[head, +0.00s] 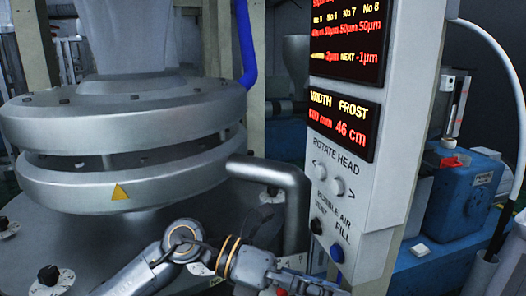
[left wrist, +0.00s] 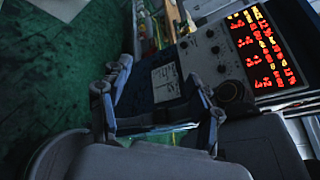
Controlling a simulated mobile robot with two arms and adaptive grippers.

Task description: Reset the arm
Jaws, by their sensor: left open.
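My left arm (head: 150,270) comes in from the lower left of the head view and bends at a joint below the metal ring die. My left gripper (head: 305,286) is at the bottom edge, in front of the foot of the control panel (head: 345,185), and is partly cut off. In the left wrist view my left gripper (left wrist: 158,78) has its two fingers spread apart with nothing between them. A dark surface with a pale label lies beyond the fingers. My right arm and gripper are not in view.
The silver ring die (head: 120,185) with a yellow warning triangle fills the left of the head view. A bent grey pipe (head: 280,178) stands close behind my gripper. A blue machine (head: 465,195) is at the right. Open green floor (left wrist: 60,75) shows in the left wrist view.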

